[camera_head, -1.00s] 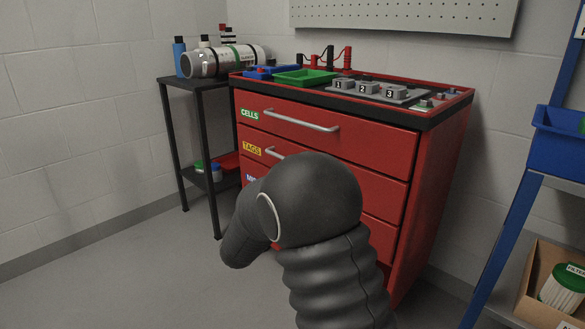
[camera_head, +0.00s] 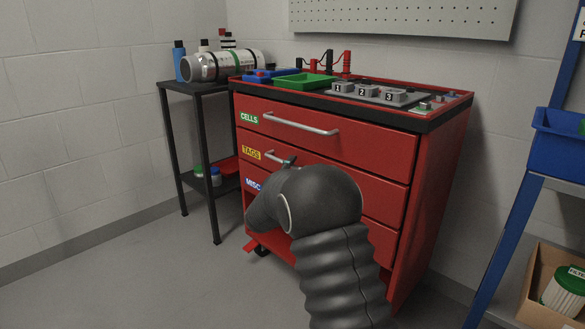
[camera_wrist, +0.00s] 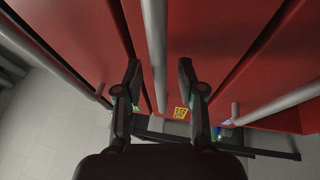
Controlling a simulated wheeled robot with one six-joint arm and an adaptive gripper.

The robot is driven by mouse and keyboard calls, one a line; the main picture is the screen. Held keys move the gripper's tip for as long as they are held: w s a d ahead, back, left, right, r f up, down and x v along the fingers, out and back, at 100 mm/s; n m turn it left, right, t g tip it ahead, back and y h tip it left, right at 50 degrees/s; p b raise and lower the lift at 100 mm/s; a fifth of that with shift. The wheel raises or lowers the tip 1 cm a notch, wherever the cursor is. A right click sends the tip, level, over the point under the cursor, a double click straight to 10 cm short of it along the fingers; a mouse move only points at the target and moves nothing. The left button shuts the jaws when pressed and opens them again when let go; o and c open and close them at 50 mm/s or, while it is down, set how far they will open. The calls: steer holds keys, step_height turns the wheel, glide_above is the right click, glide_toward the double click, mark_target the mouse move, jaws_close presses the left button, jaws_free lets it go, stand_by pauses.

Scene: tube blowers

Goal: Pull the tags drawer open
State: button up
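The tags drawer (camera_head: 383,196) is the red middle drawer of the cabinet, with a yellow TAGS label (camera_head: 251,152). Its face looks flush with the drawers above and below. The left end of its silver handle (camera_head: 271,156) shows in the head view; my arm hides the rest. In the wrist view my gripper (camera_wrist: 160,70) is open, fingers apart on either side of the tags handle (camera_wrist: 155,45). The handle runs between the fingers with gaps at both sides; I cannot tell how deep it sits. The yellow label (camera_wrist: 181,113) lies near the handle's end.
The cells drawer (camera_head: 350,142) is above and the misc label (camera_head: 254,185) below. A black stand (camera_head: 187,87) with a cylinder (camera_head: 222,64) is at left. A blue-framed rack (camera_head: 515,220) stands at right. Floor is clear at front left.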

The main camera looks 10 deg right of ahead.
steer(key=shift+w+d+r, duration=0.1)
steer(key=shift+w+d, duration=0.15)
steer(key=shift+w, duration=0.15)
jaws_close()
